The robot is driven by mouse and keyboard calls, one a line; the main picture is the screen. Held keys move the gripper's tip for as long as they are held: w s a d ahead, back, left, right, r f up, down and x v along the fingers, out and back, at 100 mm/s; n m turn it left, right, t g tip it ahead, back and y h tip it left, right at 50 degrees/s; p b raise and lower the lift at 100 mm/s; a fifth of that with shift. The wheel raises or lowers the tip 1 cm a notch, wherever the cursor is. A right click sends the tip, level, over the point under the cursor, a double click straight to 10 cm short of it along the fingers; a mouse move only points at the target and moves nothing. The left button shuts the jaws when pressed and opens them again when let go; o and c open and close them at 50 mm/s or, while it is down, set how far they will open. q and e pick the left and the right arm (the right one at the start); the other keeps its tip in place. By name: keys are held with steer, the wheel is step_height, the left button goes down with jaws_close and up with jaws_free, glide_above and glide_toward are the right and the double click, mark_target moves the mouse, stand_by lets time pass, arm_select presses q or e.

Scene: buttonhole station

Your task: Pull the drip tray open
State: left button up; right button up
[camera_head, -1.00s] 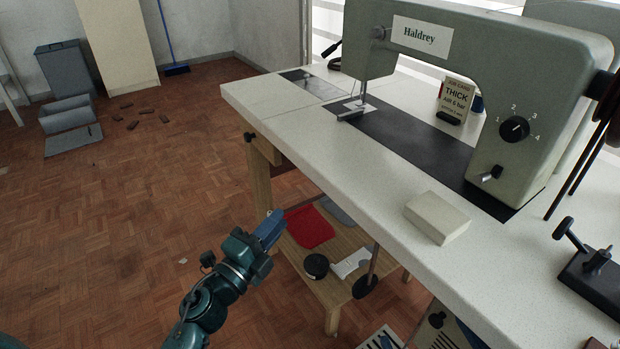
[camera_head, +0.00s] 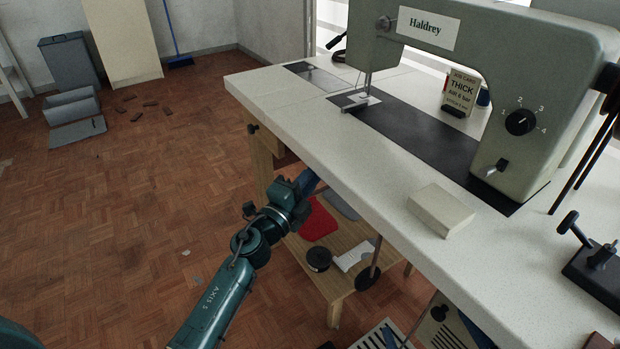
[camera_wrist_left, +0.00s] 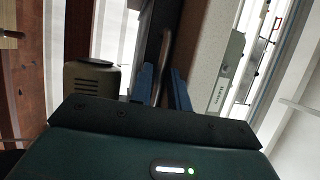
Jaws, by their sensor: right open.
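My left gripper (camera_head: 312,180) reaches under the left end of the white table. Its fingertips are partly hidden by the table edge. In the left wrist view the two blue fingers (camera_wrist_left: 164,82) stand apart, with a thin dark brown curved bar (camera_wrist_left: 166,45) in the gap; I cannot tell whether they touch it. I cannot identify the drip tray for certain. My right gripper is not in view.
The white table (camera_head: 290,125) carries the sewing machine (camera_head: 440,65) and a pale block (camera_head: 440,210). Below, a wooden shelf (camera_head: 335,275) holds a red cloth (camera_head: 318,222) and a black round item (camera_head: 318,259). A rod with a dark pad (camera_head: 368,279) hangs nearby. The left floor is mostly open.

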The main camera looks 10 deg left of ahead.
arm_select(q)
jaws_close()
steer(key=s+a+p, duration=0.1)
steer(key=s+a, duration=1.5)
steer(key=s, duration=0.1)
steer(key=shift+a, duration=0.35)
arm_select(e)
steer(key=shift+s+a+g, duration=0.5)
steer(key=shift+s+a, duration=0.15)
steer(key=shift+s, duration=0.35)
arm_select(q)
steer(key=shift+o, duration=0.2)
jaws_free()
steer(key=v, duration=1.3)
steer(key=shift+p, duration=0.4)
arm_select(e)
steer(key=shift+m, duration=0.3)
